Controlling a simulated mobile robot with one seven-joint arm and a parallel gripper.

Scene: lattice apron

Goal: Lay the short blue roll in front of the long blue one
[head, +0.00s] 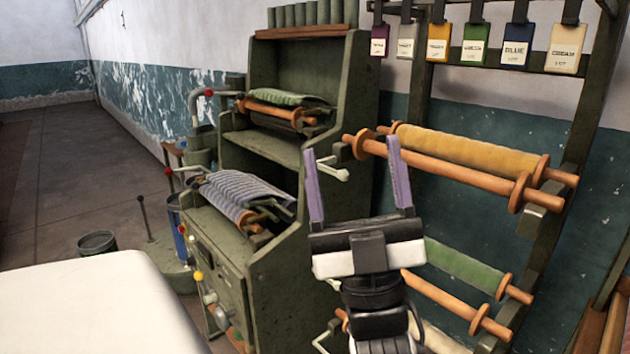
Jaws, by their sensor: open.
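No blue roll, short or long, can be made out in the head view. My gripper (351,146) is raised in front of the green machine and the rack, its two purple fingers wide apart and pointing up. Nothing is between the fingers. A blue tag (515,48) reading BLUE hangs at the top of the rack. My gripper and wrist hide part of the rack's left side and lower rows.
The rack holds a mustard roll (470,153), a green roll (463,265) and orange bars. The green machine (270,290) carries grey-blue striped cloth (240,190) and levers. A white surface (85,305) fills the lower left. Floor (60,190) is open beyond a bucket (96,243).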

